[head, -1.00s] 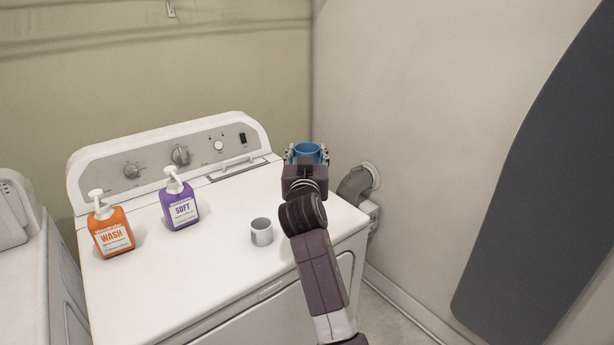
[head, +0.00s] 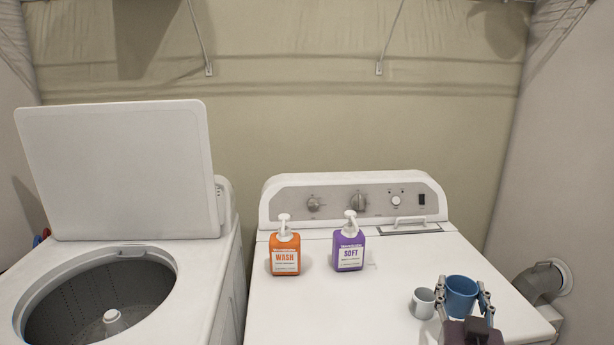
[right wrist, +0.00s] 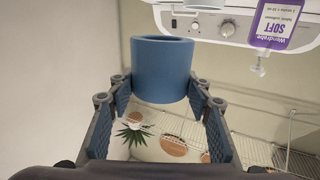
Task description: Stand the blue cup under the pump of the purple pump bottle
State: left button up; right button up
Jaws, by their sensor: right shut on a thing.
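The purple pump bottle (head: 349,253), labelled SOFT, stands upright on the white dryer top, with its white pump (head: 351,224) above it. Nothing stands in front of the bottle. The blue cup (head: 461,296) is between the fingers of my right gripper (head: 463,301), which is shut on it. It is over the right part of the dryer, right of the bottle. In the right wrist view the blue cup (right wrist: 161,68) sits between the fingertips, and part of the purple bottle (right wrist: 279,22) shows upside down. My left gripper is not in view.
A small light grey cup (head: 422,303) stands just left of the blue cup in the picture. An orange WASH pump bottle (head: 285,255) stands left of the purple one. An open washer (head: 200,290) is at left. The dryer top before the bottles is clear.

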aim_at(455, 301)
jog(key=s+a+f+n+y, duration=0.2)
jog(key=s+a+y, duration=0.1)
jog(key=s+a, duration=0.3)
jog(key=s+a+f+n+t+y, duration=0.1)
jog(key=s+a+f+y, duration=0.1)
jog(key=s+a, duration=0.4)
jog(key=s, duration=0.2)
jog(key=shift+s+a+f+n+y, duration=0.25)
jog(key=shift+s+a+n+y, duration=0.05)
jog(key=shift+s+n+y, duration=0.1)
jog(key=shift+w+d, duration=0.1)
jog(key=w+d+r+m+h, duration=0.1)
jog(key=w+d, duration=0.2)
jog(key=w, duration=0.1)
jog(key=w+d+r+m+h, duration=0.1)
jog(key=w+d+h, duration=0.1)
jog(key=w+d, duration=0.2)
jog(key=w+d+r+m+h, duration=0.1)
jog(key=w+d+h, duration=0.1)
jog(key=w+d, duration=0.1)
jog(key=shift+w+d+r+g, duration=0.2)
jog(key=shift+w+r+g, duration=0.15)
jog(key=shift+w, duration=0.4)
jog(key=w+d+r+m+g+h, duration=0.2)
jog(key=w+d+r+m+h, duration=0.2)
jog(key=w+d+r, duration=0.7)
jog(key=shift+d+r+h, duration=0.25)
jog(key=shift+d+h, duration=0.45)
jog(key=shift+d, duration=0.35)
jog(key=shift+g, duration=0.25)
